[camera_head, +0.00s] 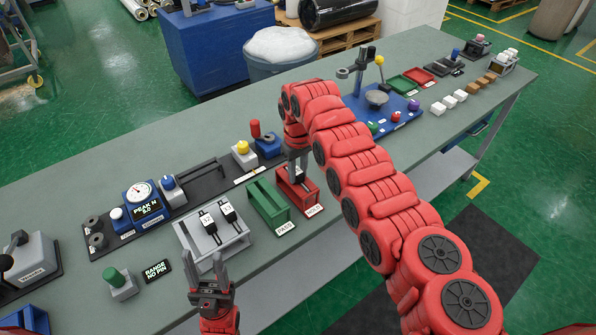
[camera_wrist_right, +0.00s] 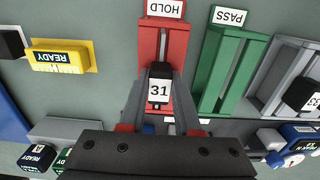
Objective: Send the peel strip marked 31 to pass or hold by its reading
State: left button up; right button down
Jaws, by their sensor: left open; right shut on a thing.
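The strip marked 31 (camera_wrist_right: 159,88), black with a white label, is between the fingers of my right gripper (camera_wrist_right: 158,100), which is shut on it. In the head view that gripper (camera_head: 297,165) is at the red HOLD tray (camera_head: 311,197). The strip lies over the red tray's channel in the right wrist view (camera_wrist_right: 163,40); whether it rests on the bottom I cannot tell. The green PASS tray (camera_head: 268,207) beside it looks empty. A gauge with a display (camera_head: 146,206) appears to read PEAK N 9.0. My left gripper (camera_head: 206,262) is open and empty in front of the grey rack.
The grey rack (camera_head: 213,245) holds strips, one marked 32 (camera_head: 208,222). A RANGE NO PIN sign (camera_head: 157,271) and a green button box (camera_head: 119,284) stand left of it. A blue fixture board (camera_head: 393,114) lies beyond my right arm. The bench's front edge is close to the trays.

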jog(key=c, duration=0.5)
grip_release()
jog(key=shift+c, duration=0.2)
jog(key=shift+r, duration=0.1)
jog(key=shift+r, duration=0.3)
notch_tip(320, 180, up, 17)
jog(key=p, duration=0.2)
jog(key=shift+f+p, duration=0.2)
jog(key=shift+p, duration=0.2)
